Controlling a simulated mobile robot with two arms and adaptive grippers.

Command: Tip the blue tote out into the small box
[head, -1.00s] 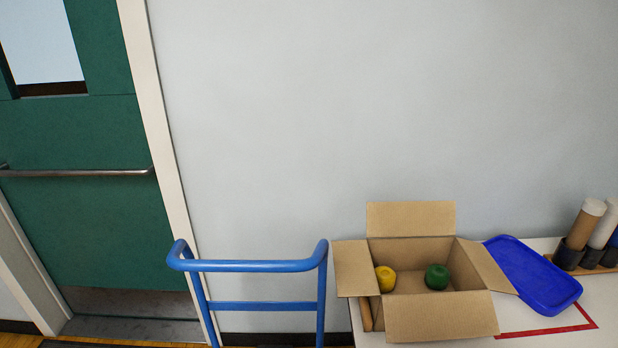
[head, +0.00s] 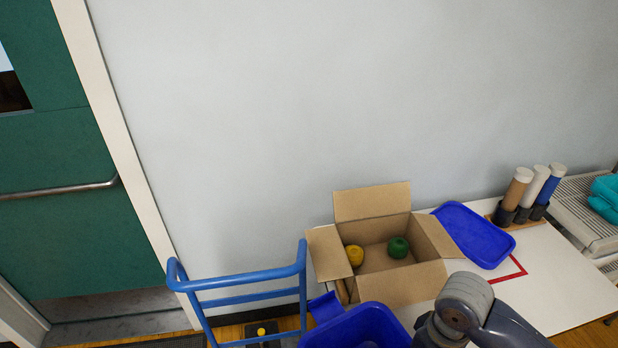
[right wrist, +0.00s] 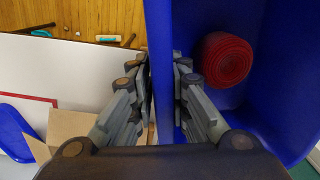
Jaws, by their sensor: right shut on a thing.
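The blue tote (head: 370,318) is at the bottom of the head view, in front of the small box, cut off by the frame edge. In the right wrist view my right gripper (right wrist: 162,95) is shut on the tote's wall (right wrist: 160,50). A red roll (right wrist: 226,60) lies inside the tote. The small box (head: 400,285) is open cardboard with its flaps spread, on the white table. It holds a yellow thing (head: 355,255) and a green thing (head: 398,247). My left gripper is not in view.
A blue lid (head: 473,235) lies right of the box, near red tape (head: 512,272). Tubes in a holder (head: 526,195) stand behind. A blue cart handle (head: 240,277) stands left of the box. The table's right front part is clear.

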